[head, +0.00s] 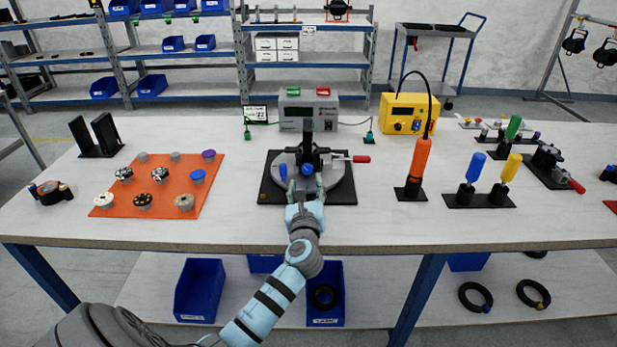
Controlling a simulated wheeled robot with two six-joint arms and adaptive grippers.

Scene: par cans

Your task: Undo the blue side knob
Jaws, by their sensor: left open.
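A grey round fixture (341,187) with a black upright clamp (307,140) stands on a black base plate (268,196) at the middle of the table. A blue knob (307,169) shows on the near side of the fixture. A second small blue part (283,172) shows just left of it. A red-tipped handle (361,159) sticks out to the right. My left gripper (305,182) is open at the fixture's near side, right by the blue knob. Its fingers partly cover the fixture, and I cannot tell whether they touch the knob. My right gripper is out of view.
An orange mat (133,188) with several round parts lies to the left. An orange tool (420,165) on a stand and blue and yellow screwdrivers (473,172) stand to the right. A grey meter (340,112) and a yellow power unit (400,105) stand behind.

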